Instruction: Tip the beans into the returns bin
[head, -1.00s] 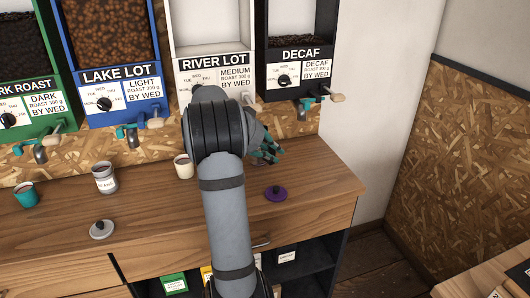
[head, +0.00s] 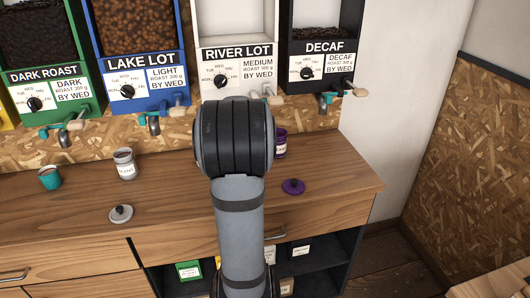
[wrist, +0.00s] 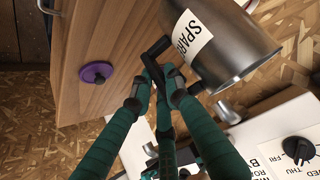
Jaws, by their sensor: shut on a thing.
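My gripper (wrist: 157,88) shows in the wrist view with teal fingers closed around the black handle (wrist: 156,50) of a steel vessel (wrist: 232,42). The vessel carries a white label of which "SPAR" is readable. It lies tilted across the upper right of the view. Its inside is hidden, so I cannot tell whether it holds beans. In the head view my arm hides the gripper and the vessel. I cannot identify a returns bin in either view.
On the counter (head: 185,200) are a purple canister (head: 281,144), its purple lid (head: 293,187), a pale canister (head: 125,164), a grey lid (head: 121,214) and a teal cup (head: 50,178). Dispensers with jutting taps line the back. Labelled boxes stand on the shelf below.

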